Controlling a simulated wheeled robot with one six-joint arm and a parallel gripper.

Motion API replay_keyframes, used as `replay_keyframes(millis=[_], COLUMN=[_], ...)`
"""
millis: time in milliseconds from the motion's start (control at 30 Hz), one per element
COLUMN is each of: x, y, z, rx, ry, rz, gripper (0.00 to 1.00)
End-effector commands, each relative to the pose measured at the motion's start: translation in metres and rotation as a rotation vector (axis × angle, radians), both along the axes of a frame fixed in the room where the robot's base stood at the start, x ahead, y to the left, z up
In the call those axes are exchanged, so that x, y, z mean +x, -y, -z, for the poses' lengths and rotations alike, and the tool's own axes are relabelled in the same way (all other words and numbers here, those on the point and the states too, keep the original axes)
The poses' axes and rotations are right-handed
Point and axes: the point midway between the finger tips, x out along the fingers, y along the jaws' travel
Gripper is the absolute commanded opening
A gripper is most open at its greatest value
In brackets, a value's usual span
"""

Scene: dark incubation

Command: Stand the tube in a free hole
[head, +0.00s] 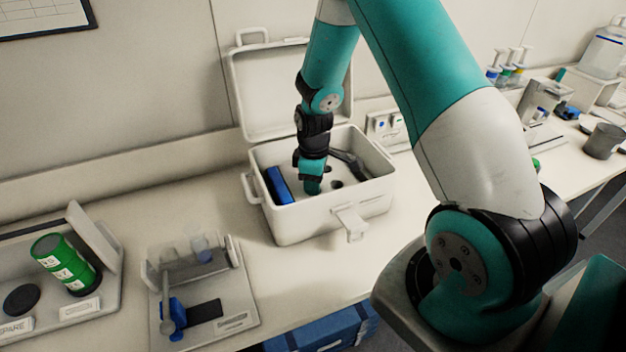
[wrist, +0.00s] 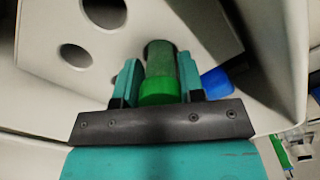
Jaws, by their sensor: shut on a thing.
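My gripper (head: 312,184) is down inside the open white box (head: 318,228) in the head view. In the wrist view my gripper (wrist: 158,82) is shut on a green tube (wrist: 161,72) with a bright green cap (wrist: 159,93) towards me. The tube's far end meets a dark round spot in the pale rack plate (wrist: 125,50); I cannot tell how far it is in. Two empty holes show beside it, one nearer (wrist: 75,57) and one farther (wrist: 104,12). In the head view my fingers hide the tube, and an empty hole (head: 337,183) shows to their right.
A blue block (head: 279,185) stands inside the box at its left wall. The box lid (head: 272,95) is raised behind my arm. A clear-covered device (head: 205,280) and a tray with a green striped canister (head: 66,264) stand to the left on the bench.

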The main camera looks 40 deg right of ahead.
Motion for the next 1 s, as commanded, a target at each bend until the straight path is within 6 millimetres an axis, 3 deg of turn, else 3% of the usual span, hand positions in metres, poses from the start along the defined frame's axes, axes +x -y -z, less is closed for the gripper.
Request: replay_keyframes(millis=[200, 233, 300, 333, 733, 1000], x=[0.0, 0.0, 0.0, 0.0, 0.0, 0.001], y=[0.0, 0.0, 0.0, 0.0, 0.0, 0.0], z=[0.005, 0.003, 0.003, 0.003, -0.007, -0.059], rx=[0.001, 0.0, 0.001, 0.0, 0.0, -0.002], ry=[-0.001, 0.0, -0.001, -0.001, 0.001, 0.007], rz=[0.0, 0.0, 0.0, 0.0, 0.0, 0.0], gripper=[0.12, 0.43, 0.59, 0.61, 0.61, 0.61])
